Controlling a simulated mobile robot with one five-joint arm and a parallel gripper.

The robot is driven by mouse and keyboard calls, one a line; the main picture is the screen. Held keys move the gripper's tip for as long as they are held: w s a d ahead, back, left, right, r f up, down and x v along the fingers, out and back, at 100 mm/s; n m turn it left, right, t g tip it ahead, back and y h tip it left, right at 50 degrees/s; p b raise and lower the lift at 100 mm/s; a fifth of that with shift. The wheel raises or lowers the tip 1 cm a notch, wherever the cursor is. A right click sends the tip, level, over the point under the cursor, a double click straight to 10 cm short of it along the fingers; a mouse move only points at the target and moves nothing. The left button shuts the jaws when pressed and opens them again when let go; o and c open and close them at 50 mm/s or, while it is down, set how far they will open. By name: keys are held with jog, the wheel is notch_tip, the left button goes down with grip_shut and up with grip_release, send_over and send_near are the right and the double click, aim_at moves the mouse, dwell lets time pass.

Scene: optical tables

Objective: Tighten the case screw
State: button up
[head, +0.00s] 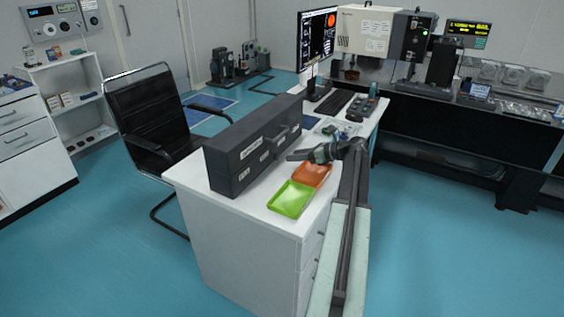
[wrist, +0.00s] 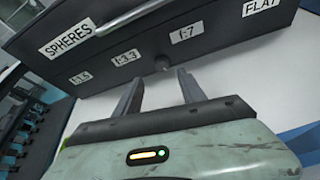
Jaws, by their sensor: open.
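The dark grey case (head: 232,160) stands on the white desk, with white labels on its front. In the wrist view the case (wrist: 215,45) fills the upper part, tilted in the picture, with labels such as "SPHERES" and "f:7". My gripper (head: 292,155) is in front of the case. I cannot tell the remaining distance. The screw is not clear in the head view.
A green tray (head: 291,199) and an orange tray (head: 312,174) lie on the white desk (head: 240,208) below my gripper. A keyboard (head: 335,102), a monitor (head: 318,40) and small items are farther back. A black chair (head: 150,115) stands behind the desk.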

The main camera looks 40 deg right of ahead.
aim_at(278, 157)
jog(key=b+x, duration=0.1)
jog(key=x, duration=0.2)
jog(key=b+x, duration=0.2)
jog(key=x, duration=0.2)
jog(key=shift+w+d+f, duration=0.1)
jog(key=shift+d+f, duration=0.05)
jog(key=shift+d, duration=0.05)
grip_shut()
